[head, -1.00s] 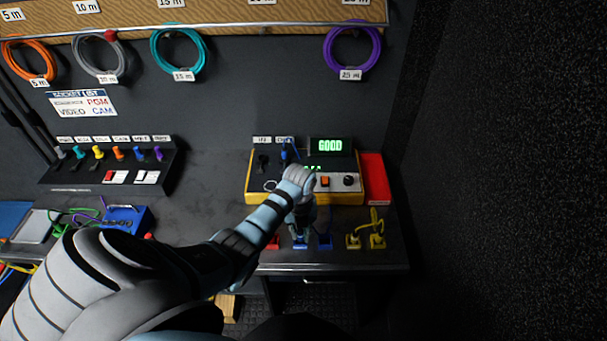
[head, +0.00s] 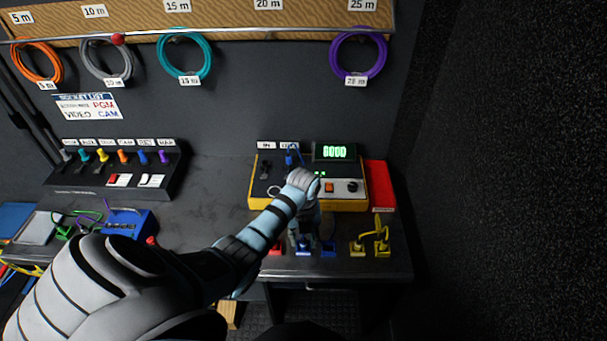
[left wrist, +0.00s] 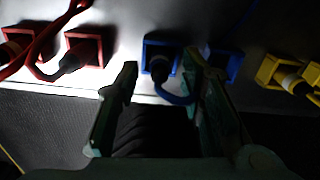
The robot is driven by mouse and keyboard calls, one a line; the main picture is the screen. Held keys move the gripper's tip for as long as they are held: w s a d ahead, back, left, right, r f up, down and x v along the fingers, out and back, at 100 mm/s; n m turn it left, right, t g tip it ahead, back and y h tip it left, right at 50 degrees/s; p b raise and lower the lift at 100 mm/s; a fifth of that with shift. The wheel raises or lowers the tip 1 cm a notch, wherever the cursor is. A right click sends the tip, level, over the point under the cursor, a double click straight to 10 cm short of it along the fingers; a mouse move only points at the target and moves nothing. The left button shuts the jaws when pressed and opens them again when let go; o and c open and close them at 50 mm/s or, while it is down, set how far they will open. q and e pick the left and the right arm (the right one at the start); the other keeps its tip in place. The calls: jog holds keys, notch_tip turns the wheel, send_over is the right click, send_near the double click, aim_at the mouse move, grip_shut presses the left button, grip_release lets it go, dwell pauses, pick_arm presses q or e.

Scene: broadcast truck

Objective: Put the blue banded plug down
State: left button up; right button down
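Two blue blocks stand side by side near the bench's front edge. The left blue block (left wrist: 152,46) holds a dark plug with a pale band (left wrist: 159,70) and a blue cable; the right blue block (left wrist: 235,65) is partly behind a finger. My left gripper (left wrist: 161,64) is open, its fingers spread either side of the banded plug, with gaps visible in the left wrist view. In the head view my left gripper (head: 304,226) is above the blue blocks and partly hidden by my arm. My right gripper is not in view.
Red blocks (left wrist: 88,45) with red cables stand left, yellow blocks (head: 381,248) right. Behind is a yellow-edged tester (head: 345,201) with a blue plug (head: 290,158) and lit green display (head: 335,152). A red box (head: 380,184) adjoins it.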

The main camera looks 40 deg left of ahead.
aim_at(303, 239)
pick_arm(q)
notch_tip(303, 239, up, 10)
jog(key=p, duration=0.1)
jog(key=shift+r, duration=0.25)
